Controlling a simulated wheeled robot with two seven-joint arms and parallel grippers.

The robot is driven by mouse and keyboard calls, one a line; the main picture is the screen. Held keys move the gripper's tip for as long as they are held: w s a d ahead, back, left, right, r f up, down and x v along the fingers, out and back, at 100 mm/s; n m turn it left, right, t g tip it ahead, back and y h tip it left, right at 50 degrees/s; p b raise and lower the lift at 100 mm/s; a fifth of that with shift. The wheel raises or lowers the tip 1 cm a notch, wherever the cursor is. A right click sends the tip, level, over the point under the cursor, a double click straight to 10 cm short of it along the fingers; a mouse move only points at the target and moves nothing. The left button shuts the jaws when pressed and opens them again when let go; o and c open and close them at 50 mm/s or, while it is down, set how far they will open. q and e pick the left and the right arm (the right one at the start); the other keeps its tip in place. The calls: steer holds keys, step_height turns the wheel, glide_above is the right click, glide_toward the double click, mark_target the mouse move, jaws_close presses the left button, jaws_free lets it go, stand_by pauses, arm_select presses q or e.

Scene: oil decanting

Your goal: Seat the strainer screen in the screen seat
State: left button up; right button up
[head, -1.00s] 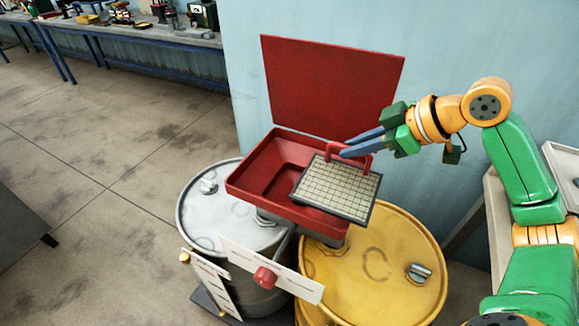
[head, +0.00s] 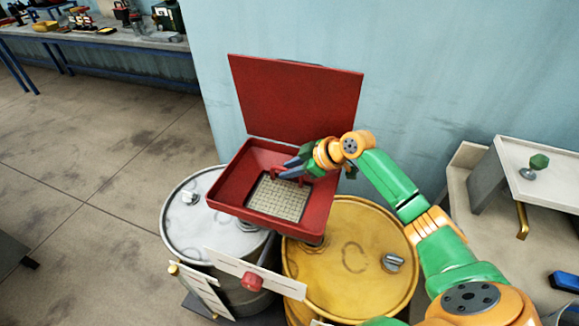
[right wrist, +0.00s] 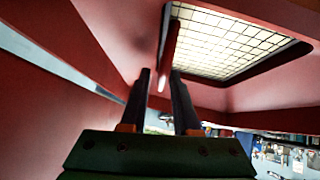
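The strainer screen (head: 279,199), a pale grid in a dark frame with a red handle, lies low and level inside the red open box (head: 227,187). It covers the recess in the box floor, which is the screen seat; whether its edges are fully down I cannot tell. My right gripper (head: 291,168) is inside the box over the screen's far side. In the right wrist view its two dark fingers (right wrist: 162,80) stand apart, with the red handle (right wrist: 170,52) at their tips and a gap showing beside it. The screen grid (right wrist: 222,42) also shows there. My left gripper is not in view.
The red lid (head: 297,100) stands raised behind the box. Below are a grey drum (head: 185,215) and a yellow drum (head: 345,285). A white label plate and red knob (head: 252,281) are in front. A pale stand (head: 545,170) is at the right.

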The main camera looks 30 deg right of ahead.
steer(key=shift+o, duration=0.7)
steer(key=shift+s+a+r, duration=0.15)
steer(key=shift+r, duration=0.1)
steer(key=b+v, duration=0.2)
steer(key=v, duration=1)
